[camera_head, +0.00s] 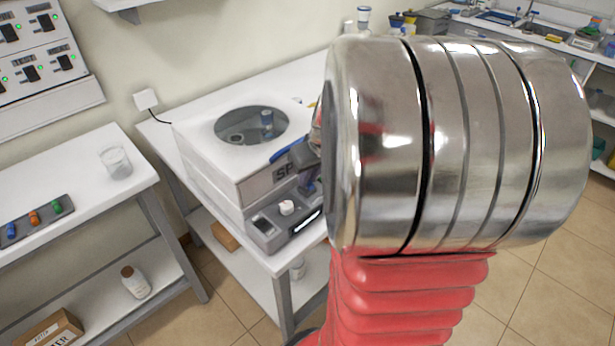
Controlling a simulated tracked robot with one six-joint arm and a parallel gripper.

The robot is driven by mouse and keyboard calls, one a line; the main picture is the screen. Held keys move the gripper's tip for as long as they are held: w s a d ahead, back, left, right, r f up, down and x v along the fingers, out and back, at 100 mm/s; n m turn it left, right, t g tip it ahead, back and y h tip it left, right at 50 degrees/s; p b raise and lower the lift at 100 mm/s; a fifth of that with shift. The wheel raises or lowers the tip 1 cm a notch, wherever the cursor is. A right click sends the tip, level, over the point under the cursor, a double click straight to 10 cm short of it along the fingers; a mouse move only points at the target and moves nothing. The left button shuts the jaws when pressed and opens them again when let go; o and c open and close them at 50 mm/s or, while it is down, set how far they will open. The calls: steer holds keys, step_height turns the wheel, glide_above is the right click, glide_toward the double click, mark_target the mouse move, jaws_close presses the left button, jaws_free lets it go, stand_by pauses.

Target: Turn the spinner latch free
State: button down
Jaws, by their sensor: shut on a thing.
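The spinner (205,150) is a white box on the white table, with its lid down and a round dark window (251,125) in the top. A blue latch piece (287,150) shows at the front top edge, above the "SP" lettering. My gripper (305,160) is at the spinner's front, at the right end of the blue piece, and is shut on the latch. My large silver arm joint hides most of the gripper and the right part of the spinner, so the exact grip and the latch's turn cannot be seen clearly.
A grey control panel with a white knob (287,208) is on the spinner's front. On the left table are a glass beaker (115,161) and a grey rack (36,219) with coloured pieces. Tiled floor is free at right.

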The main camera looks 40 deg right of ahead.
steer(key=shift+d+n+y, duration=0.1)
steer(key=shift+n+y, duration=0.5)
steer(key=shift+n, duration=0.9)
steer(key=c, duration=1.8)
jaws_free()
steer(key=shift+o, duration=0.2)
steer(key=v, duration=1.3)
steer(key=shift+s+r, duration=0.25)
steer(key=shift+s, duration=0.05)
